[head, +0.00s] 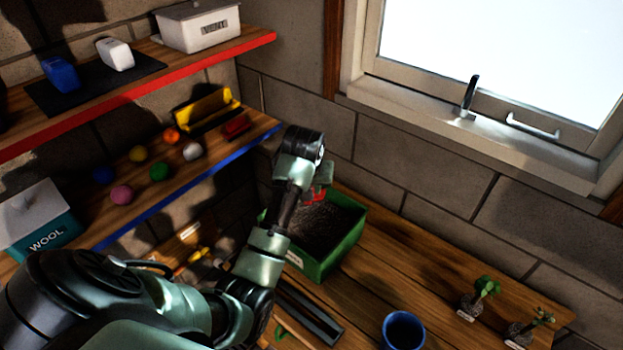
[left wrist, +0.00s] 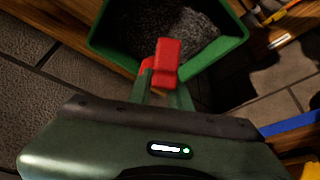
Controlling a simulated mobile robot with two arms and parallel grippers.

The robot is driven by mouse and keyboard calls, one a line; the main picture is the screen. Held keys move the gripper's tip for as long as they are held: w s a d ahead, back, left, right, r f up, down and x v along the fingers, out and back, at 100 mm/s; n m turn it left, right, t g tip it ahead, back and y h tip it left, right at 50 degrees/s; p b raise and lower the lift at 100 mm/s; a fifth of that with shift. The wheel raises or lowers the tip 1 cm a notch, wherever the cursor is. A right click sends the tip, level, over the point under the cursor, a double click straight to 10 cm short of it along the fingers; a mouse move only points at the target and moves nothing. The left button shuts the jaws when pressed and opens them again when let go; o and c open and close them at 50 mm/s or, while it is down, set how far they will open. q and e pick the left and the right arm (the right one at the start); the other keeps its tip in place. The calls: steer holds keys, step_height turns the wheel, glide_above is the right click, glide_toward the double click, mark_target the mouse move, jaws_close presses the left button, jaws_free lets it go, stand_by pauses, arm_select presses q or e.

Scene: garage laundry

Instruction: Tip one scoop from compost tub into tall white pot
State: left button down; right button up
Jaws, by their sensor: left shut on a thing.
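The green compost tub (head: 345,245) stands on the wooden bench against the wall, filled with dark grainy compost (head: 322,222). It also shows at the top of the left wrist view (left wrist: 118,50). My left gripper (head: 318,181) is over the far part of the tub, shut on a red handle (left wrist: 166,62), which I take to be the scoop's. Only a bit of red shows in the head view (head: 317,195). The scoop's bowl is hidden, so I cannot tell whether it holds compost. No tall white pot is in view. My right gripper is not in view.
A blue pot (head: 403,331) and two seedlings (head: 486,287) (head: 530,326) stand on the bench. A dark tray (head: 308,312) lies before the tub. Shelves with red (head: 190,70) and blue (head: 190,186) edges are at left. Bench right of the tub is mostly clear.

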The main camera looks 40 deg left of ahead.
arm_select(q)
step_height(320, 180, down, 2)
step_height(320, 180, down, 10)
steer(key=b, duration=0.3)
steer(key=shift+f, duration=0.2)
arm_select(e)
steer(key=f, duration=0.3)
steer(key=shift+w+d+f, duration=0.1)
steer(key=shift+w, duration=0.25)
arm_select(q)
steer(key=shift+s+d+f, duration=0.1)
steer(key=shift+s+f, duration=0.05)
steer(key=shift+s, duration=0.05)
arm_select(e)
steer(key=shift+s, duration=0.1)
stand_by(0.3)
arm_select(q)
steer(key=shift+w+r+p, duration=0.2)
steer(key=shift+r+p, duration=1.3)
steer(key=shift+r, duration=5.7)
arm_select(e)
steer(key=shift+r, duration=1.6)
